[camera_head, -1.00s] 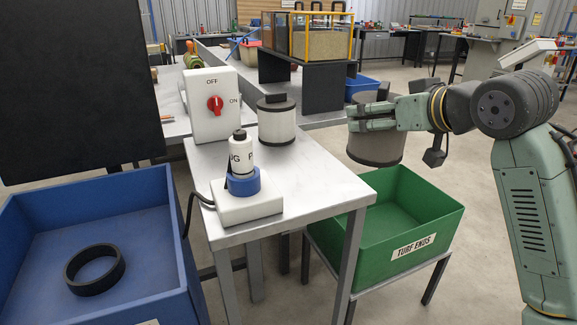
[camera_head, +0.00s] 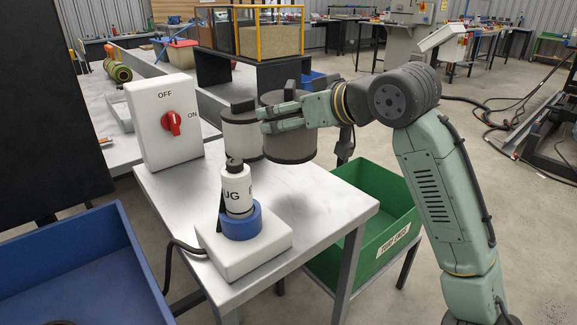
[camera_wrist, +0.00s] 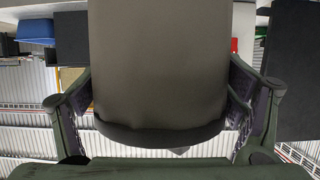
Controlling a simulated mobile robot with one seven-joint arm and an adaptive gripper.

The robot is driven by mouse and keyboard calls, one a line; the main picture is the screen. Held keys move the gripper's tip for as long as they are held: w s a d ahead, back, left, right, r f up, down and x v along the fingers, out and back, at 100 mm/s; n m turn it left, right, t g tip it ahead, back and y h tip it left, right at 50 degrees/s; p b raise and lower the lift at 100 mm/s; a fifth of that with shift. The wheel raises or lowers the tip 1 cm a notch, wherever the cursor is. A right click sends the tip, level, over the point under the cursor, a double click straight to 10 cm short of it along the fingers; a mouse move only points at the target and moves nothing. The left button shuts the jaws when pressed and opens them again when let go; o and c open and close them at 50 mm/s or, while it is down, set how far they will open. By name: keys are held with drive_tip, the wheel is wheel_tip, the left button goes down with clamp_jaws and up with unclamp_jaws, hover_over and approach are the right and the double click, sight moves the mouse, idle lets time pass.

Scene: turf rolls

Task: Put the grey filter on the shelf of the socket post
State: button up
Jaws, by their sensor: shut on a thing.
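My gripper (camera_head: 283,119) is shut on the grey filter (camera_head: 292,149), a dark grey-brown cylinder with dark rims, held upright. In the wrist view the grey filter (camera_wrist: 158,65) fills the middle between the two fingers. The filter is over the metal shelf (camera_head: 330,200) of the socket post, with a soft shadow below it, so it seems to be above the surface. The blue socket (camera_head: 240,222) with a white plug (camera_head: 236,190) stands on a white base near the shelf's front.
A white switch box (camera_head: 165,125) with a red knob stands at the shelf's back left. A green bin (camera_head: 372,197) is on the right, below shelf level. A blue bin (camera_head: 85,270) is at lower left. The shelf's front right is bare.

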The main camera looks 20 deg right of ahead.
sight(294, 149)
wheel_tip(294, 149, down, 7)
drive_tip(key=shift+f, duration=0.2)
idle(0.3)
drive_tip(key=shift+f, duration=0.2)
drive_tip(key=o, duration=1.2)
drive_tip(key=shift+d+r, duration=0.1)
drive_tip(key=shift+r, duration=0.2)
drive_tip(key=shift+s+d, duration=0.1)
drive_tip(key=shift+s, duration=0.3)
drive_tip(key=b+v, duration=0.1)
drive_tip(key=v, duration=1)
drive_tip(key=shift+s, duration=0.1)
